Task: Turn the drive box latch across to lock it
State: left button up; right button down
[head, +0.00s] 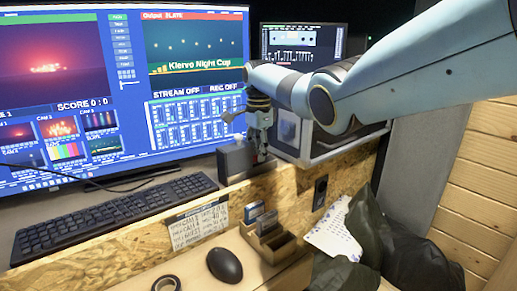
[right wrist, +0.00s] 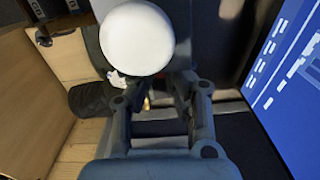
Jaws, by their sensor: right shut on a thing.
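The drive box (head: 236,161) is a small dark grey box standing on the wooden ledge in front of the monitor, left of centre in the head view. My right gripper (head: 262,154) reaches down from above at its right side, with the fingertips close to the box. It is shut on the latch, which the fingers mostly hide in the head view. In the right wrist view my right gripper (right wrist: 168,100) shows its two fingers close together, with a small brass-coloured bit beside them. I cannot tell which way the latch points. My left gripper is not in view.
A large monitor (head: 190,100) stands behind the box, and a keyboard (head: 115,215) lies to the left. A grey-edged case (head: 330,146) stands close on the right. Below are a mouse (head: 224,265), a wooden card holder (head: 268,243) and a dark jacket (head: 385,250).

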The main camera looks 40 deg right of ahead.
jog(key=m+p, duration=0.2)
jog(key=shift+s+r+p, duration=0.15)
jog(key=shift+r+p, duration=0.1)
jog(key=shift+p, duration=0.1)
jog(key=shift+s+a+m+p, duration=0.1)
jog(key=shift+m+p, duration=0.6)
jog(key=shift+m, duration=0.2)
jog(key=shift+s+a+f+m+p, duration=0.1)
jog(key=shift+m+p, duration=0.45)
jog(key=shift+m, duration=0.4)
jog(key=shift+s+a+f+m+p, duration=0.1)
jog(key=shift+m+p, duration=0.45)
jog(key=shift+m, duration=0.4)
jog(key=c, duration=1.4)
grip_release()
jog(key=shift+o, duration=0.2)
notch_tip(320, 180, up, 12)
